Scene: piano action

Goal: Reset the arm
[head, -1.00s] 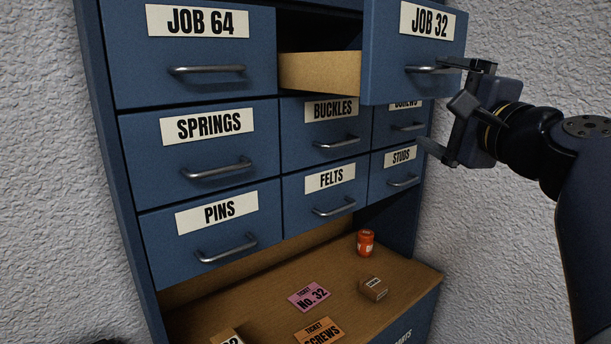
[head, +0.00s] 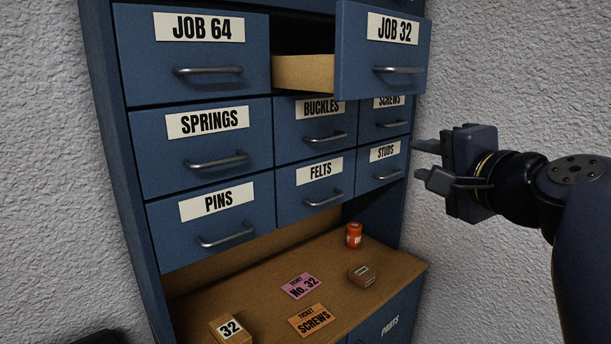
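My gripper (head: 420,161) is at the right, in front of the white wall and just right of the cabinet's edge. Its two fingers point left, are spread apart, and hold nothing. The JOB 32 drawer (head: 381,62) stands pulled out at the upper right of the blue cabinet. Its handle (head: 398,70) is clear of my gripper, which is below and to the right of it.
The JOB 64 drawer (head: 194,58) and the smaller drawers below are shut.

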